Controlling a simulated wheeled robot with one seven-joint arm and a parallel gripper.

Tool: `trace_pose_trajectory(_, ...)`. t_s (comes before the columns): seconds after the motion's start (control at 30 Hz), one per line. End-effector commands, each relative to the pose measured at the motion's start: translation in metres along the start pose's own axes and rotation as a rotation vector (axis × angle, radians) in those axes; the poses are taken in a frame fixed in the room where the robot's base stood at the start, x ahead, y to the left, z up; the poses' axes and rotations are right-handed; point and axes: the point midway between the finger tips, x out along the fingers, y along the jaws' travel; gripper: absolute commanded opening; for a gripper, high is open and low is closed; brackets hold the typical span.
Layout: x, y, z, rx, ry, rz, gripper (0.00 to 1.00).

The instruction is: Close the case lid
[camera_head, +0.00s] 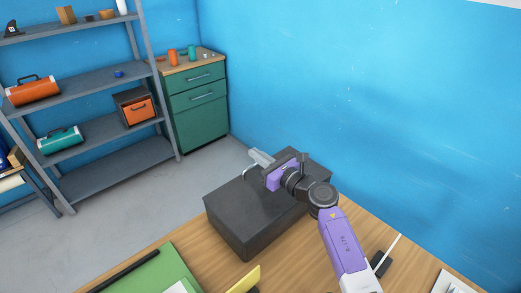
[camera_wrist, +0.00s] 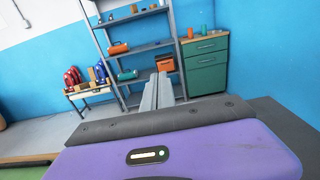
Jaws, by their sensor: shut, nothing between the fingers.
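The case (camera_head: 230,205) is a dark grey box on the wooden table, and its top looks flat in the head view. The lid seems to lie down over it, but I cannot tell whether it is fully shut. The fingers are together and empty, as the wrist view (camera_wrist: 160,88) also shows. A dark surface, likely the case top (camera_wrist: 288,125), lies at the right of the wrist view. My purple wrist hides part of the case.
The wooden table (camera_head: 290,262) holds a green mat (camera_head: 160,273) at front left and a small black item (camera_head: 380,264) at right. A grey shelf (camera_head: 105,80) and green drawer cabinet (camera_head: 200,115) stand beyond. The blue wall (camera_head: 370,110) is behind.

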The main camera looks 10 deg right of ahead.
Motion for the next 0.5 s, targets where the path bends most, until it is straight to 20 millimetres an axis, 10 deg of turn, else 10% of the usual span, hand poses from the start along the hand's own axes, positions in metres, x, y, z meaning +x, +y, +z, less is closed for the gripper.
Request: trace_pose_trajectory(0.5, 0.011, 0.000, -0.020, 0.000, 0.134, -0.001, 0.00)
